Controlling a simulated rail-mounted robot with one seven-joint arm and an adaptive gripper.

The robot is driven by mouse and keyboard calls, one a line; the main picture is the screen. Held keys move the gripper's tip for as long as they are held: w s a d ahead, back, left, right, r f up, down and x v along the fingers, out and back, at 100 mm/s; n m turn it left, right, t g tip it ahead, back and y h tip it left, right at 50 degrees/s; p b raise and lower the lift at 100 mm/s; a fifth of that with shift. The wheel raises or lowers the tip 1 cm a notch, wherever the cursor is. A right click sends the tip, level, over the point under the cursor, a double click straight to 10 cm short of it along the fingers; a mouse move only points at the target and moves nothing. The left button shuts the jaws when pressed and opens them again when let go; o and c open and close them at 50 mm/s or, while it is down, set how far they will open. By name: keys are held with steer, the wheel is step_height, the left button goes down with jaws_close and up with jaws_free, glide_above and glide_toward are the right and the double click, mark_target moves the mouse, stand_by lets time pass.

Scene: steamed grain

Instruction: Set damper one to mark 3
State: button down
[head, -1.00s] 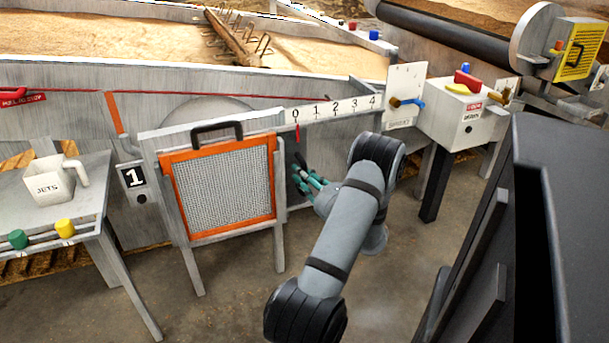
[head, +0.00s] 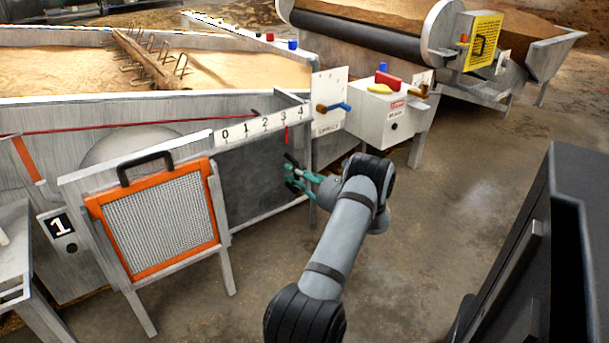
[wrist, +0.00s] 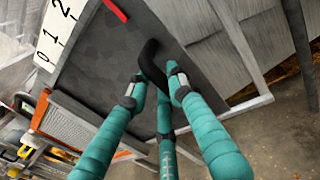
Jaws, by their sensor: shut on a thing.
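Damper one is a dark grey sliding plate (head: 250,180) under a white scale strip (head: 254,128) marked 0 to 4. Its red pointer (head: 286,135) hangs just below the strip, close to mark 3 in the head view. In the wrist view the red pointer (wrist: 115,10) shows past the 2, and the 3 and 4 are out of frame. My gripper (head: 294,178) is at the plate's right part, below the pointer. In the wrist view its teal fingers (wrist: 153,88) are shut on the black handle (wrist: 150,62), partly hiding it.
An orange-framed screen (head: 155,220) on a stand is left of the damper, with a number 1 sign (head: 59,226) beyond it. A white panel with a blue lever (head: 336,107) and a white box (head: 385,118) stand to the right.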

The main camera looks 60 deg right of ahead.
steer(key=c, duration=1.6)
jaws_free()
steer(key=shift+o, duration=0.2)
steer(key=shift+s, duration=0.1)
steer(key=s+a, duration=0.2)
steer(key=s, duration=0.9)
steer(key=shift+s+a, duration=0.2)
steer(key=shift+s, duration=0.1)
steer(key=shift+w, duration=0.1)
